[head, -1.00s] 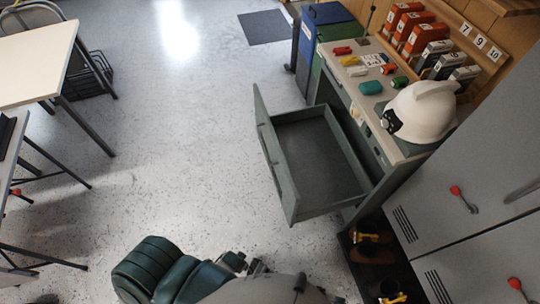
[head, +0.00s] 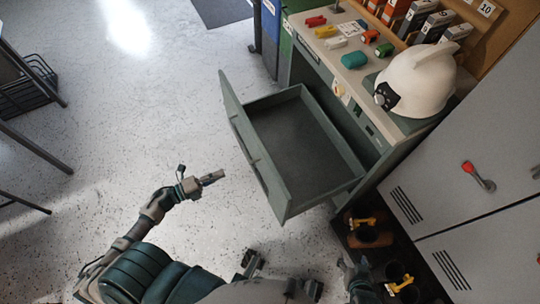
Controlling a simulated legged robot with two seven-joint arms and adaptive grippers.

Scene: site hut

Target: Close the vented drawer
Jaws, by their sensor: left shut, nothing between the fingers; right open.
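The grey-green drawer (head: 301,168) is pulled well out of the workbench (head: 345,78), with its front panel (head: 246,150) facing left. It looks empty inside. Vents on its front cannot be made out from this angle. My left gripper (head: 212,178) is shut and empty, a little left of the drawer front and apart from it. My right gripper (head: 350,268) is open near the bottom, below the drawer's near side and close to the boots; it looks empty.
A white helmet (head: 419,82), a teal item (head: 354,60) and small coloured pieces lie on the benchtop. Grey lockers (head: 480,185) with vent slots stand at right.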

